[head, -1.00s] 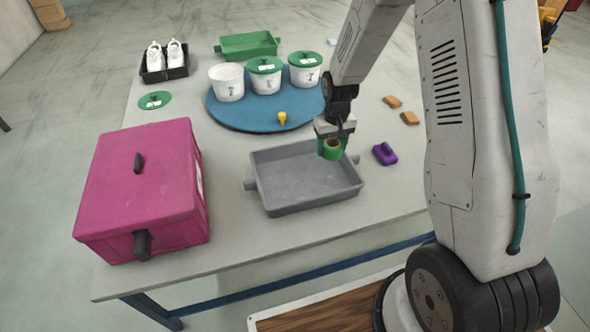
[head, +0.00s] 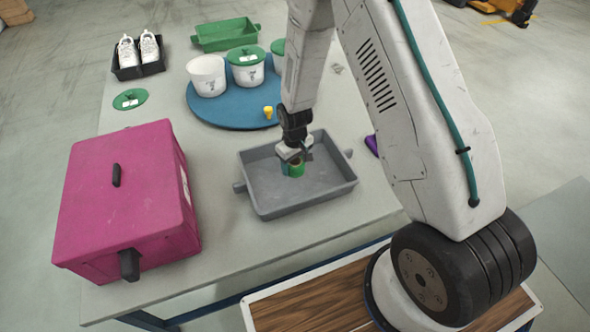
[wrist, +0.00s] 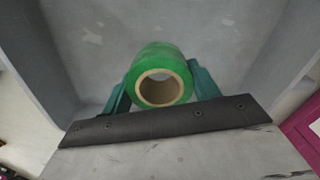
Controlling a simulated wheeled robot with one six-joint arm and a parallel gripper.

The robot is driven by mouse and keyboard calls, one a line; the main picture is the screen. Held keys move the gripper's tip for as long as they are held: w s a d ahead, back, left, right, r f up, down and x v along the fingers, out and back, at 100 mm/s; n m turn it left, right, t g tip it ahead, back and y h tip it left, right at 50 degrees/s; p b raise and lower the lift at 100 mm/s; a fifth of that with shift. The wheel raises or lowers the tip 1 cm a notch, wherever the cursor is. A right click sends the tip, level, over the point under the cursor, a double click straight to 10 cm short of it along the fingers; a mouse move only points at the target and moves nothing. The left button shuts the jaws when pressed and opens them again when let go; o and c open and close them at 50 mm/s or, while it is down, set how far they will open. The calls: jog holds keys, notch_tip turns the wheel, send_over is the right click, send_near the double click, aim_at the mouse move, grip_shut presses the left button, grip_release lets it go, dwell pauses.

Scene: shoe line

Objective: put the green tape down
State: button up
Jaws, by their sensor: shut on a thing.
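The green tape (head: 294,170) is a roll with a tan core. It also shows in the wrist view (wrist: 163,62), held between the teal fingers of my gripper (wrist: 160,88). In the head view my gripper (head: 294,157) is shut on the tape over the inside of the grey tray (head: 258,204). The tray floor (wrist: 90,40) shows around the roll in the wrist view. I cannot tell whether the tape touches the floor. The tray holds nothing else that I see.
A magenta lidded box (head: 120,200) stands left of the tray. Behind are a blue round mat (head: 210,110) with white tubs (head: 207,75), a yellow piece (head: 268,112) and a green tray (head: 226,36). A purple thing (head: 372,145) is partly hidden by my arm.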

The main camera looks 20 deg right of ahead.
jog(key=shift+f, duration=1.65)
jog(key=shift+f, duration=0.2)
jog(key=o, duration=1)
